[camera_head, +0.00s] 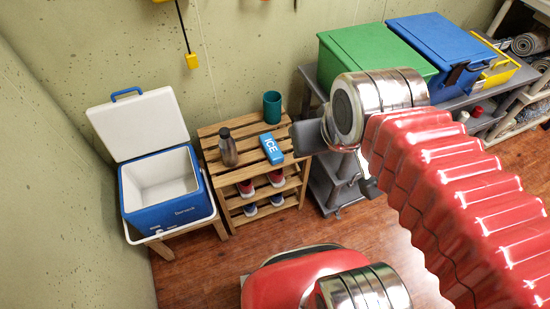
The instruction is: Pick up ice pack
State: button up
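The ice pack (272,149) is a blue block with white "ICE" lettering. It lies flat on the top of the slatted wooden rack (213,152), toward its right side. My gripper (335,162) is at the end of my red arm, to the right of the ice pack in the picture. A dark grey part of it shows close to the rack's right edge, apart from the ice pack.
A dark bottle (228,147) and a teal cup (272,107) stand beside the ice pack. Shoes (276,178) fill the lower shelves. An open, empty blue cooler (160,185) stands at left. Green (372,52) and blue (440,50) bins sit on a grey shelf at right.

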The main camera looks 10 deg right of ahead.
aim_at(270, 149)
jog(key=z, duration=0.05)
jog(key=k, duration=0.2)
jog(key=u, duration=0.85)
jog(key=i, duration=0.7)
jog(key=u, duration=0.05)
